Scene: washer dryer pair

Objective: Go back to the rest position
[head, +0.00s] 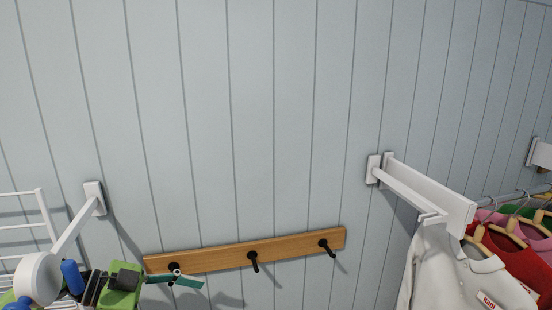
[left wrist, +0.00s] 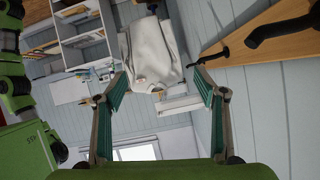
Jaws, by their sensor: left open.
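My left gripper (head: 188,280) is at the lower left of the head view, in front of the left end of a wooden peg rail (head: 215,258). Its teal fingers overlap the rail's left hook in the picture; whether they touch it I cannot tell. In the left wrist view the fingers of this gripper (left wrist: 162,88) stand wide apart with nothing between them. A white shirt (left wrist: 150,50) shows beyond them, farther off. My right gripper is in neither view.
The rail has three black hooks and nothing hangs on them. At right, the white shirt (head: 450,270) and a red garment (head: 505,252) hang near a white wall bracket (head: 425,190). A white wire rack (head: 38,215) is at left. White shelves (left wrist: 85,40) show in the wrist view.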

